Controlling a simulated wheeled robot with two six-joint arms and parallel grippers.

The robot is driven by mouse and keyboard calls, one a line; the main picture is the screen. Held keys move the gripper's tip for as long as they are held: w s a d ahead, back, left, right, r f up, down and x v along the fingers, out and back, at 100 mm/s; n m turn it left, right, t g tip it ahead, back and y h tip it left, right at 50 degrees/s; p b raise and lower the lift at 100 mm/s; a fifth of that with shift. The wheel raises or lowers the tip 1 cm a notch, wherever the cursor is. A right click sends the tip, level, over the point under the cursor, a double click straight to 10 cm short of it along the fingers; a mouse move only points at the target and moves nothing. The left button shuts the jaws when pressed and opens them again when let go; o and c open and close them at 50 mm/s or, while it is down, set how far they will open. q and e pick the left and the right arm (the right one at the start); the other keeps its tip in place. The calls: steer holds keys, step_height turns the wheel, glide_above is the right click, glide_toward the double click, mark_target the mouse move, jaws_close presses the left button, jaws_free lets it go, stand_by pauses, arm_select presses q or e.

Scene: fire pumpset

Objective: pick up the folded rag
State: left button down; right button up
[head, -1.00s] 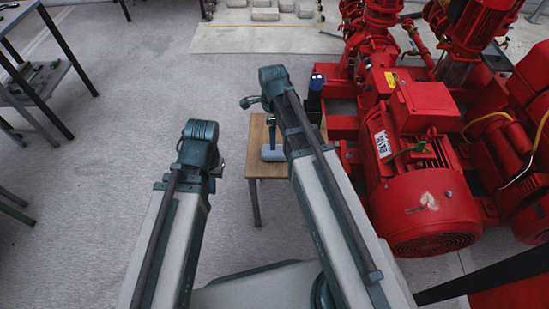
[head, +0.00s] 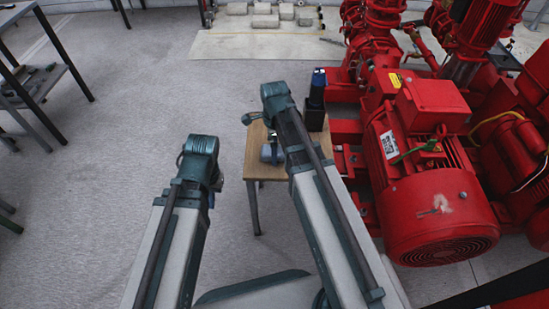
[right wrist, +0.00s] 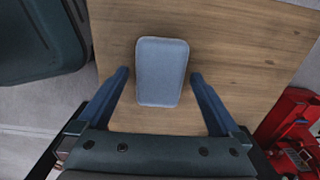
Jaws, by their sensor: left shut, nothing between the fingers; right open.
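The folded rag (right wrist: 162,72) is a flat, light blue-grey rectangle with rounded corners on a small wooden table (right wrist: 235,45). In the head view the rag (head: 266,154) is a small patch, partly hidden by my right arm. My right gripper (right wrist: 159,76) is open in the right wrist view, with one blue finger on each side of the rag and gaps between. I cannot tell its height above the rag. My left gripper (head: 217,180) is shut and empty, left of the table in the head view, and only partly visible.
A dark blue-topped container (head: 317,86) stands near the table's back right. The red pumpset (head: 430,180) is close on the right. A workbench (head: 35,80) stands at far left. The floor (head: 110,150) between is clear.

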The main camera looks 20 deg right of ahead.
steer(key=shift+f, duration=0.1)
steer(key=shift+c, duration=0.2)
steer(key=c, duration=1.3)
steer(key=shift+o, duration=0.2)
